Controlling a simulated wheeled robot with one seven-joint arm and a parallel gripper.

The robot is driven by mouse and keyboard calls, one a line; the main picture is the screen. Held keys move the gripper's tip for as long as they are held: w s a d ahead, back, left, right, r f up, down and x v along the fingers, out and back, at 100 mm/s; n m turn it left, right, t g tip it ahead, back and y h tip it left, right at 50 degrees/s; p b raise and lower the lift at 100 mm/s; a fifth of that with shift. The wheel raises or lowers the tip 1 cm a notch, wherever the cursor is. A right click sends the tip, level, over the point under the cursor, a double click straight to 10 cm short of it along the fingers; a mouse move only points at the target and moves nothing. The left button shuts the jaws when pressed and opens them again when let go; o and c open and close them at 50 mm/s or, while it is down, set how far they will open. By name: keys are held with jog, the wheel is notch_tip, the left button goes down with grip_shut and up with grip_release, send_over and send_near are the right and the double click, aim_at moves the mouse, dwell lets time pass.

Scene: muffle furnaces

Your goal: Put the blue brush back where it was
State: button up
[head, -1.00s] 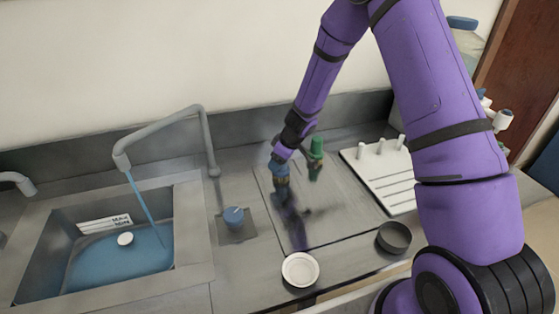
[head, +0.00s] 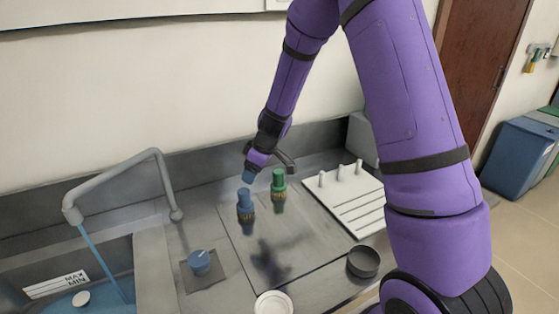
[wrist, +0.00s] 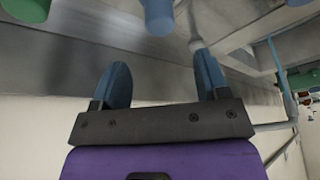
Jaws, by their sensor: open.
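The blue brush (head: 245,204) stands upright, bristles down, on the grey metal counter panel. A green brush (head: 279,186) stands upright behind it to the right. My gripper (head: 249,174), with blue fingers, is just above and behind the blue brush, apart from it. In the wrist view my gripper (wrist: 163,72) is open and nothing is between its fingers. There the blue brush (wrist: 158,14) shows at the top edge, beyond the fingertips, and the green brush (wrist: 28,8) at the top left corner. Both are cut off by the frame.
A white pegged rack (head: 350,204) lies to the right. A dark round dish (head: 363,262) and a white dish (head: 274,304) are near the front edge. A blue knob (head: 200,261) and a sink with a running tap (head: 118,178) are on the left.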

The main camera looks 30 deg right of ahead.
jog(key=s+r+m, duration=0.1)
jog(key=s+r, duration=0.5)
jog(key=r, duration=0.4)
jog(key=s+r+m, duration=0.2)
jog(key=s+r, duration=0.5)
jog(key=r, duration=0.2)
jog(key=s+d+r+m+t+h, duration=0.1)
jog(key=s+d+r+m, duration=0.1)
jog(key=s, duration=0.9)
jog(key=s+d+r+m+t+h, duration=0.1)
jog(key=s+r+m, duration=0.3)
jog(key=s, duration=0.6)
notch_tip(320, 180, up, 2)
jog(key=shift+s+d+r+h, duration=0.1)
jog(key=shift+s+d+h, duration=0.25)
jog(key=shift+d+h, duration=0.25)
jog(key=shift+a, duration=0.1)
